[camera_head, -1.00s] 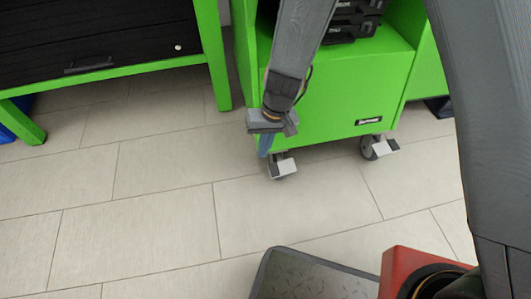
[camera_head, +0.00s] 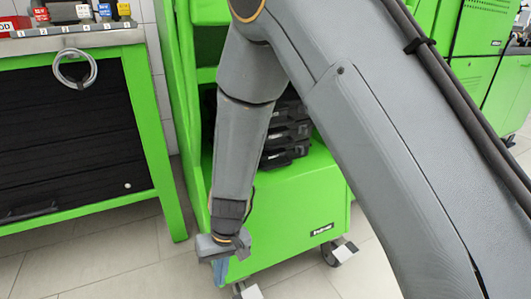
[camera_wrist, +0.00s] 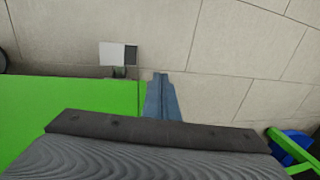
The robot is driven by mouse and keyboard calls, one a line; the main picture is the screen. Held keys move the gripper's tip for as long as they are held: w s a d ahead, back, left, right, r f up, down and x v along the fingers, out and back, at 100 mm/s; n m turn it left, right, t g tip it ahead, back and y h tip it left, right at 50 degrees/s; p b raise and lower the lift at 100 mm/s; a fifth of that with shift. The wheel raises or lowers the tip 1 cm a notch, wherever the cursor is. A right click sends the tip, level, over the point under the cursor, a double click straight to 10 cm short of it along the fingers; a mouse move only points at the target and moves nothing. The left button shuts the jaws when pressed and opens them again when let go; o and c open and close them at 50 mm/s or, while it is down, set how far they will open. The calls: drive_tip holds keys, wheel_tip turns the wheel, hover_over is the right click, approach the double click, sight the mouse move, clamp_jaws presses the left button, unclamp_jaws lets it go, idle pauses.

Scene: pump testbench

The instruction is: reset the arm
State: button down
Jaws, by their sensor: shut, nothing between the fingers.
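My gripper (camera_head: 220,272) hangs at the end of my grey arm, pointing down in front of the green cart (camera_head: 285,235). Its blue-grey fingers are together with nothing between them. In the wrist view my gripper (camera_wrist: 161,76) also shows shut, over the tiled floor beside the green cart (camera_wrist: 70,105). My arm bends at the top of the head view and its large link covers the right middle of the picture.
Black cases (camera_head: 287,140) sit on the cart's shelf. A caster (camera_head: 340,252) is under the cart. A green workbench (camera_head: 160,140) with a black shutter stands at left, holding a coiled hose (camera_head: 75,68) and small coloured items. Tiled floor (camera_head: 125,265) is clear at lower left.

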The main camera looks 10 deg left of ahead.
drive_tip(key=s+d+r, duration=0.3)
drive_tip(key=r, duration=0.6)
drive_tip(key=s+d+r, duration=0.2)
drive_tip(key=s+r, duration=0.1)
drive_tip(key=r, duration=0.6)
drive_tip(key=s+d+r+t, duration=0.1)
drive_tip(key=s+d+r, duration=0.8)
drive_tip(key=d+r, duration=0.1)
drive_tip(key=d+r+m+p, duration=0.2)
drive_tip(key=d+r+p, duration=0.5)
drive_tip(key=p, duration=0.5)
drive_tip(key=d+r+m+h+p, duration=0.1)
drive_tip(key=d+r+m+p, duration=0.1)
drive_tip(key=d+r+p, duration=0.5)
drive_tip(key=d+r+m+p, duration=0.2)
drive_tip(key=d+r+p, duration=0.5)
drive_tip(key=r+p, duration=0.7)
drive_tip(key=p, duration=0.4)
drive_tip(key=shift+w+h+p, duration=0.2)
drive_tip(key=shift+h+p, duration=0.1)
drive_tip(key=shift+h, duration=0.1)
drive_tip(key=shift+f, duration=0.1)
